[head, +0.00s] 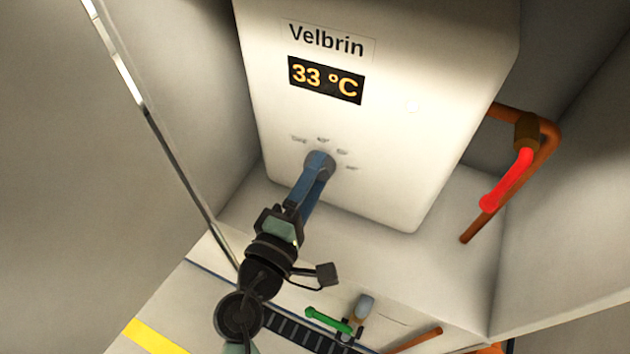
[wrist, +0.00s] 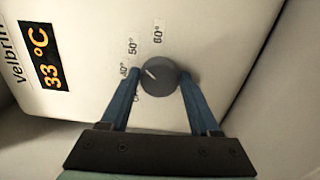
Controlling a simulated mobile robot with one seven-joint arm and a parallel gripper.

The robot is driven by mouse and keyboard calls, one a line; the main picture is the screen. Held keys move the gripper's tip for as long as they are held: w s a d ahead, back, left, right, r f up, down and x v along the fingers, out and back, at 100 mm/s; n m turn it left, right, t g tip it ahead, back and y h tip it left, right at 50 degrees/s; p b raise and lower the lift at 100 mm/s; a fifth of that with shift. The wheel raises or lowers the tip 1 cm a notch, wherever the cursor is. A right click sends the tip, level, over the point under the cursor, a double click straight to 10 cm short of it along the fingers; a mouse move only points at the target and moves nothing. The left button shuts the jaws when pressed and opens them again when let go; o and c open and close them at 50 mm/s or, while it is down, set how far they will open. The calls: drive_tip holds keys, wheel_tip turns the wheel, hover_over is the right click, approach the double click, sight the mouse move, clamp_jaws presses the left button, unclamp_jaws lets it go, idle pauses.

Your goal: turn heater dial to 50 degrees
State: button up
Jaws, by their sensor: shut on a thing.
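The heater (head: 390,150) is a white box with the name Velbrin on it. Its display (head: 326,80) reads 33 °C and also shows in the wrist view (wrist: 42,57). The round grey dial (wrist: 160,77) sits low on the heater front, partly covered by my fingers in the head view. Its light pointer mark faces up-left in the wrist view, between the 40° label (wrist: 124,71) and the 50° label (wrist: 133,46). The 60° label (wrist: 158,33) is above the dial. My gripper (wrist: 162,73) is shut on the dial, one blue finger on each side.
A copper pipe (head: 550,150) with a red lever (head: 507,180) is right of the heater. Below are a green lever (head: 328,320) and a grey fitting (head: 364,307). A wall panel with a metal edge (head: 170,150) stands at the left.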

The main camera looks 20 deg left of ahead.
drive_tip(key=shift+m, duration=0.3)
drive_tip(key=o, duration=1.4)
drive_tip(key=shift+c, duration=0.2)
drive_tip(key=s+b, duration=0.2)
drive_tip(key=s, duration=1.1)
drive_tip(key=shift+a, duration=0.25)
